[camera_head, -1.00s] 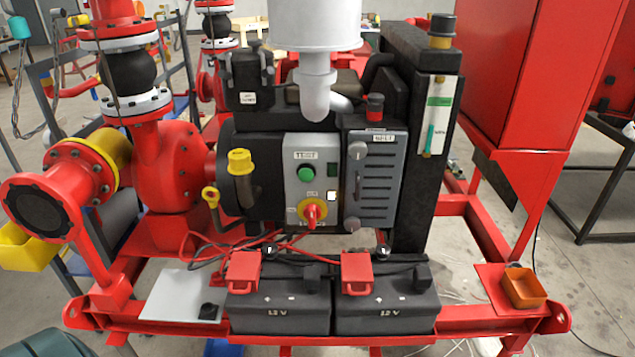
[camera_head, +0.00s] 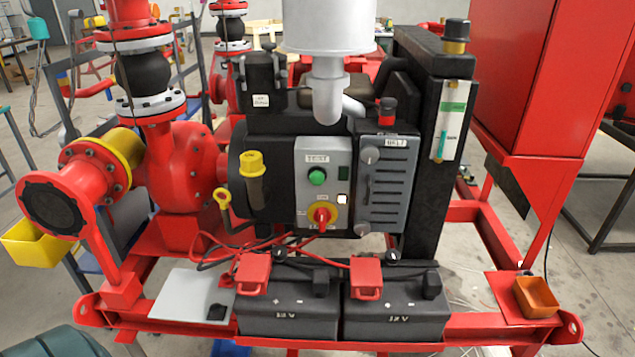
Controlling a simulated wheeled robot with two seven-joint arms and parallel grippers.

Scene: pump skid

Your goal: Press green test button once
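The green test button (camera_head: 317,176) sits near the top of a light grey control panel (camera_head: 311,203), under a label reading TEST. Below it on the same panel is a red rotary switch (camera_head: 322,214) on a yellow plate. A small white square and a dark green rectangle are to the right of the button. The panel faces me on the front of the black engine, and nothing covers the button. Neither of my grippers is in view.
A grey louvred belt cover (camera_head: 387,185) stands right of the panel. Two black batteries (camera_head: 287,310) with red terminal covers sit below on the red skid frame. A yellow-capped filler (camera_head: 251,165) is left of the panel. An orange tray (camera_head: 536,297) is at right. The space before the panel looks clear.

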